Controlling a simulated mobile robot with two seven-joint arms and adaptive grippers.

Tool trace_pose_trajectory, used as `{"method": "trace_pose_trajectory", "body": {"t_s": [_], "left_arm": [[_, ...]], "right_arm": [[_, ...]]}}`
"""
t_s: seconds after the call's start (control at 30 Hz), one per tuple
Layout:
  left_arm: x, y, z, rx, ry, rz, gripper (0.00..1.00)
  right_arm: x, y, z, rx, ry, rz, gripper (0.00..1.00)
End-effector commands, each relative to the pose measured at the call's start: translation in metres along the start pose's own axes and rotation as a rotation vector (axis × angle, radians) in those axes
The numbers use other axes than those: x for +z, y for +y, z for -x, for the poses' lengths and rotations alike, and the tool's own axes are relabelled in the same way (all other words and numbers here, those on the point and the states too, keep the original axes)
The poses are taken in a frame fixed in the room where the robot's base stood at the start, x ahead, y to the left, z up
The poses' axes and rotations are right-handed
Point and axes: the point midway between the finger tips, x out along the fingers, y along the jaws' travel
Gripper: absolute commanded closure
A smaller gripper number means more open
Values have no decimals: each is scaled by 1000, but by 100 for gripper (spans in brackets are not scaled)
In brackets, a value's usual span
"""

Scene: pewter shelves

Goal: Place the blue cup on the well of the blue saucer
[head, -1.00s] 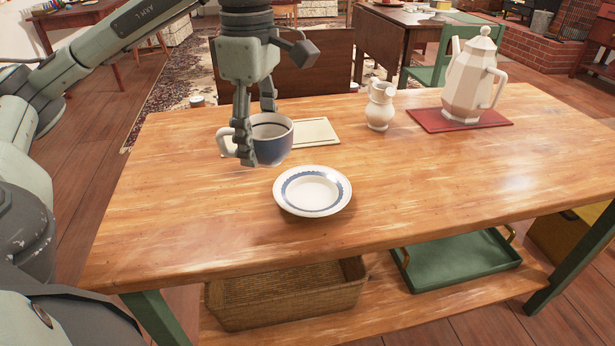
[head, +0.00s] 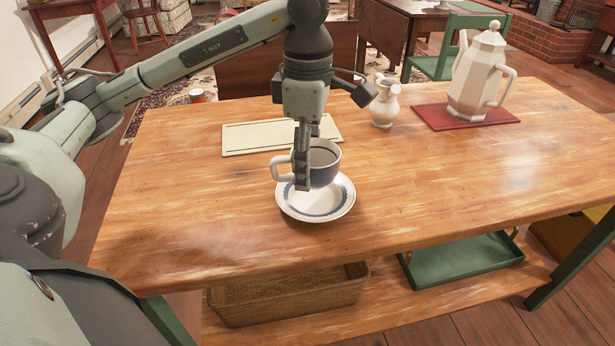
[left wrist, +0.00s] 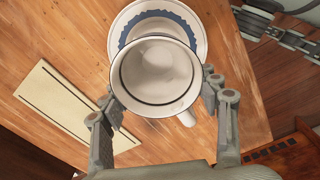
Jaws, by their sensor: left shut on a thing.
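In the left wrist view the cup (left wrist: 155,75) overlaps the near part of the saucer (left wrist: 198,28). I cannot tell whether cup and saucer touch. My right gripper is not in view.
A cream board (head: 250,139) lies behind the cup on the wooden table (head: 440,190). A white jug (head: 384,103) and a tall pot (head: 478,80) on a red mat (head: 436,118) stand at the back right. The table's front and right are clear.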

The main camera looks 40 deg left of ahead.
Motion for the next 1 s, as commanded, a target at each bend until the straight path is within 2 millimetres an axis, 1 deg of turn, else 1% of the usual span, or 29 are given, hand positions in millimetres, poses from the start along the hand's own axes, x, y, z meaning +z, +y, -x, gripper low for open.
{"method": "trace_pose_trajectory", "body": {"t_s": [0.13,0.3,0.33,0.37,0.53,0.57,0.6,0.7,1.0], "left_arm": [[0,0,-13,-2,3,2,74],[0,-1,-37,-3,3,1,74],[0,-1,-40,-3,2,1,74],[0,0,-41,-2,2,0,79],[0,0,-41,-1,1,0,79],[0,0,-42,-2,2,0,36],[0,0,-42,-2,2,0,31],[0,0,-41,-1,1,0,19],[0,0,-40,0,1,0,18]], "right_arm": [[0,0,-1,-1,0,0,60],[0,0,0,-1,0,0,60],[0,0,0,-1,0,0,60],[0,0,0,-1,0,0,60],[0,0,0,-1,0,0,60],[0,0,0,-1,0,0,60],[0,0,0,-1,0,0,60],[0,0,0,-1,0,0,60],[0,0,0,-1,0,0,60]]}}
